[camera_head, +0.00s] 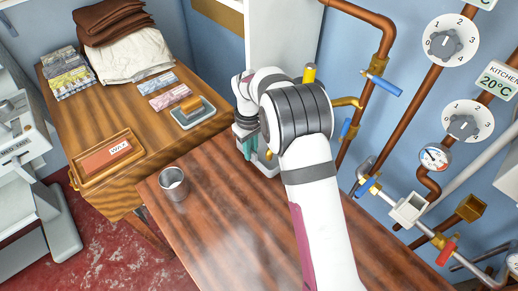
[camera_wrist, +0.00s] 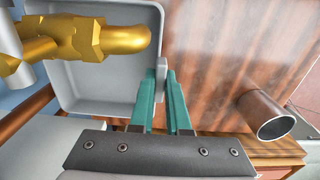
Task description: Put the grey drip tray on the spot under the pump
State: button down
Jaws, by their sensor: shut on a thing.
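The grey drip tray (camera_wrist: 75,85) fills the upper left of the wrist view, with its open side facing the camera. My gripper (camera_wrist: 162,78) has teal fingers shut on a small grey tab at the tray's right rim. A brass spout (camera_wrist: 110,40), seemingly the pump's, crosses over the tray's inside in this view. In the head view my gripper (camera_head: 246,148) is at the far end of the front wooden table, and my arm hides most of the tray (camera_head: 266,163). I cannot tell whether the tray touches the table. The spot is not visible.
A metal cup (camera_head: 173,183) stands on the front table (camera_head: 215,225) and shows in the wrist view (camera_wrist: 267,115). Copper pipes and valves (camera_head: 372,75) line the wall at right. The side table (camera_head: 125,95) holds cloths, a wooden tray and packets. The front table's near part is clear.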

jog(key=shift+f, duration=1.45)
jog(key=shift+f, duration=0.1)
jog(key=c, duration=0.9)
grip_release()
